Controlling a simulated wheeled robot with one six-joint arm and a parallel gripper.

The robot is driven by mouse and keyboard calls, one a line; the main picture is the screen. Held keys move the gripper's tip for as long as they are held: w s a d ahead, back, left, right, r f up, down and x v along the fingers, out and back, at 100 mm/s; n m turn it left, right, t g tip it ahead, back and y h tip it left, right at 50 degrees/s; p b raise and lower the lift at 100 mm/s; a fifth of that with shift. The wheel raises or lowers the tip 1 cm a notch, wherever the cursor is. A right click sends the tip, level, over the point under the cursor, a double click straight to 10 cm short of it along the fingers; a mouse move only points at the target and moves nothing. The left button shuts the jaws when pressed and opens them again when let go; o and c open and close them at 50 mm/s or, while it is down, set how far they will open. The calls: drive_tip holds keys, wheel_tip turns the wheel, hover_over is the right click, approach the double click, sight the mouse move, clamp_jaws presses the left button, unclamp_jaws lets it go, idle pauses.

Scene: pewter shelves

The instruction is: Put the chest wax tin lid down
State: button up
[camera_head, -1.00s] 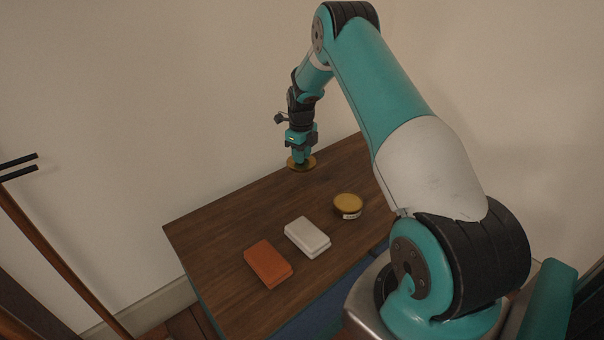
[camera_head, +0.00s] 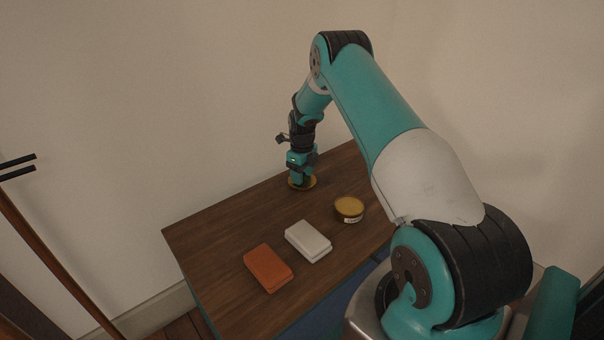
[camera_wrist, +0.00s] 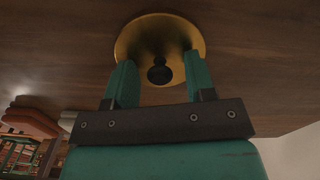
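The wax tin lid (camera_head: 313,184) is a round gold disc near the back edge of the wooden chest top (camera_head: 215,240). The wrist view shows the lid (camera_wrist: 137,35) lying flat against the wood, with a small dark knob (camera_wrist: 160,73) at its middle. My gripper (camera_head: 300,182) is pointing down right over the lid. In the wrist view its fingers (camera_wrist: 160,62) stand apart on either side of the knob, with a gap to it on both sides. The open tin (camera_head: 349,208), gold with a pale label, stands nearer on the right.
A white block-like item (camera_head: 308,240) and an orange one (camera_head: 268,267) lie at the front of the chest top. The left part of the top is bare. Walls rise behind and to the right. Dark bars (camera_head: 18,167) show at far left.

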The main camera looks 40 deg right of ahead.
drive_tip(key=shift+r, duration=0.1)
wheel_tip(320, 180, up, 11)
drive_tip(key=p, duration=0.3)
drive_tip(key=s+a+r+n+y, duration=0.1)
drive_tip(key=a+r+n, duration=0.5)
drive_tip(key=a, duration=0.2)
drive_tip(key=s+a+r+n, duration=0.2)
drive_tip(key=a+r+n, duration=0.4)
drive_tip(key=a, duration=0.3)
drive_tip(key=s+a+r+n+t+y, duration=0.1)
drive_tip(key=s+a+r+n, duration=0.5)
drive_tip(key=a+n, duration=0.45)
drive_tip(key=s+a+n, duration=0.4)
drive_tip(key=s+n, duration=0.2)
drive_tip(key=s, duration=0.2)
drive_tip(key=s+a+r+n+y, duration=0.1)
drive_tip(key=s+a+n, duration=0.3)
drive_tip(key=s+n, duration=0.2)
drive_tip(key=s+a+r+n+g+y, duration=0.1)
drive_tip(key=s+a+n, duration=0.3)
drive_tip(key=s, duration=0.5)
drive_tip(key=shift+s+r+n, duration=0.2)
drive_tip(key=shift+s+n, duration=0.15)
drive_tip(key=shift+n, duration=0.8)
